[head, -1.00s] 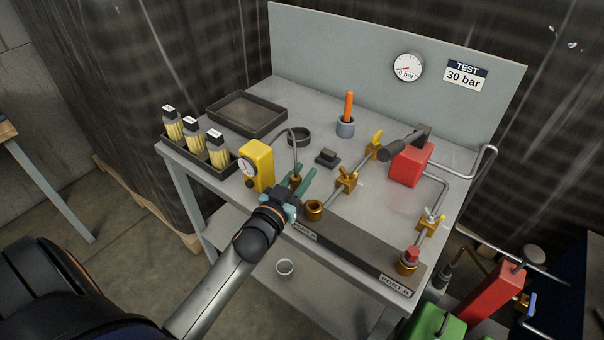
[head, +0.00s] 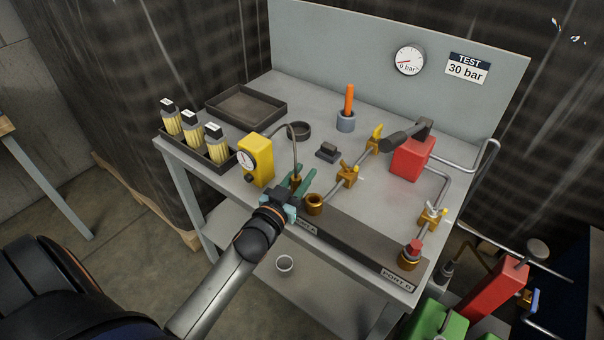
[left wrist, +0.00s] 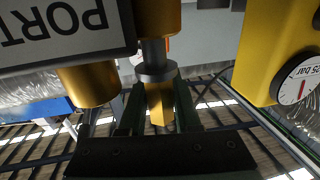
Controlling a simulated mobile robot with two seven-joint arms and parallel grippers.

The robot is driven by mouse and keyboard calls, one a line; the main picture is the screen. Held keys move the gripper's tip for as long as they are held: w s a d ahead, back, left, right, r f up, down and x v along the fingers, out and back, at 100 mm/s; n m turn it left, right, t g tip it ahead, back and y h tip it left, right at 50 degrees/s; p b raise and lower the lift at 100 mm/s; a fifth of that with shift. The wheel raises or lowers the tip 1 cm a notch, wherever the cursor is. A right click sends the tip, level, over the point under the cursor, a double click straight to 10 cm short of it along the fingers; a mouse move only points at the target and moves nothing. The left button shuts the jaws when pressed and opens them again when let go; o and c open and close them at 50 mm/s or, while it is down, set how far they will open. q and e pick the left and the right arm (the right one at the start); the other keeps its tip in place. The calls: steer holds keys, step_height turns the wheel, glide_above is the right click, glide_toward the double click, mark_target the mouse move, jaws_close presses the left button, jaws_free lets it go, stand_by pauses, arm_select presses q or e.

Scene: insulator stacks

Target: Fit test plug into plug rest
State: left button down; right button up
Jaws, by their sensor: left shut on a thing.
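My left gripper (head: 296,187) is at the bench's front edge, just left of the brass port A fitting (head: 314,204). In the left wrist view the plug stands between the two fingers (left wrist: 157,98). I cannot tell for certain which item is the plug rest; a dark round ring (head: 300,130) lies on the bench behind the gripper. My right gripper is not in view.

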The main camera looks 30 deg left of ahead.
arm_select(q)
steer(key=shift+f+b, duration=0.6)
steer(key=shift+f, duration=0.3)
steer(key=c, duration=0.6)
jaws_free()
steer(key=shift+o, duration=0.3)
steer(key=shift+d, duration=0.1)
steer(key=shift+s, duration=0.1)
steer(key=shift+s+f, duration=0.15)
steer(key=shift+s, duration=0.15)
steer(key=s, duration=1.1)
steer(key=shift+s+d, duration=0.25)
steer(key=shift+s, duration=0.1)
